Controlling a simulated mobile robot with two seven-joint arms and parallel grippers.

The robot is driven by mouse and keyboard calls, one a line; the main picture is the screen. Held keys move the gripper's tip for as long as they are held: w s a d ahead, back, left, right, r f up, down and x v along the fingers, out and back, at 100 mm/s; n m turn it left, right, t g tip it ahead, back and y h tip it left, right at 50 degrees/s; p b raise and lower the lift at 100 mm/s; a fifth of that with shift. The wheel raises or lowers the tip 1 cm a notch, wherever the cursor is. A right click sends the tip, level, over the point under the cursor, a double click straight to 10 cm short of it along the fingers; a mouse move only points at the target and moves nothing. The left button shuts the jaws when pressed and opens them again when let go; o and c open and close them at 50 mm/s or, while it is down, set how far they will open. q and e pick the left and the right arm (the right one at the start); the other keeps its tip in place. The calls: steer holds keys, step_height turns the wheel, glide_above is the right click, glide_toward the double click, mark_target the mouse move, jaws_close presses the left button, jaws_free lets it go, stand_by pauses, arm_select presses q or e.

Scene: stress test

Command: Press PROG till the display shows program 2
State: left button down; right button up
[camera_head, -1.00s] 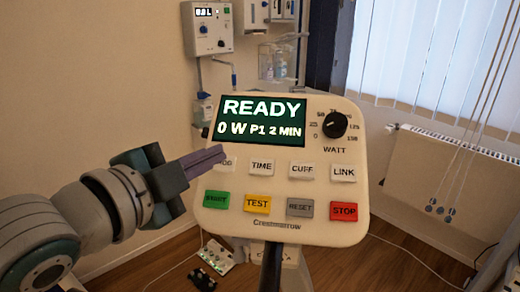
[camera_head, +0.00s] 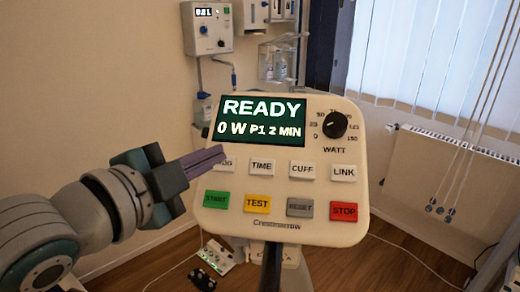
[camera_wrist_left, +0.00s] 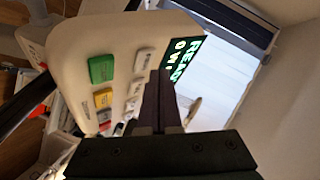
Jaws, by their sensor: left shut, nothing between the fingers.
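The cream control panel (camera_head: 285,238) faces me on a post. Its green display (camera_head: 260,120) reads READY, 0 W, P1, 2 MIN. The PROG button (camera_head: 228,166) is white, at the left of the upper button row, and its label is partly hidden by my left gripper (camera_head: 222,153). The gripper is shut and empty, its fingertips in front of the button's upper left. I cannot tell whether they touch it. In the left wrist view the shut fingers (camera_wrist_left: 160,78) reach towards the panel (camera_wrist_left: 75,42), beside the display (camera_wrist_left: 185,60). My right gripper is not in view.
TIME (camera_head: 262,166), CUFF (camera_head: 302,169) and LINK (camera_head: 343,172) are in the same row. START (camera_head: 216,198), TEST (camera_head: 257,203), RESET (camera_head: 300,207) and STOP (camera_head: 344,211) are below. A black WATT knob (camera_head: 334,125) is at the upper right. A radiator (camera_head: 430,185) stands behind.

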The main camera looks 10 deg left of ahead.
arm_select(q)
steer(key=shift+w+f, duration=0.1)
steer(key=shift+w+f+b, duration=0.2)
steer(key=shift+b, duration=0.1)
steer(key=shift+w+f+b, duration=0.2)
steer(key=shift+f+b, duration=0.1)
steer(key=shift+f, duration=0.05)
stand_by(0.6)
steer(key=shift+r, duration=0.1)
steer(key=shift+s+r+p, duration=0.5)
steer(key=shift+r+p, duration=0.05)
steer(key=shift+p, duration=0.35)
steer(key=shift+s+r+p, duration=0.8)
steer(key=shift+r+p, duration=0.2)
steer(key=shift+p, duration=0.35)
steer(key=shift+s+r+p, duration=0.75)
steer(key=shift+r+p, duration=0.25)
steer(key=shift+p, duration=0.35)
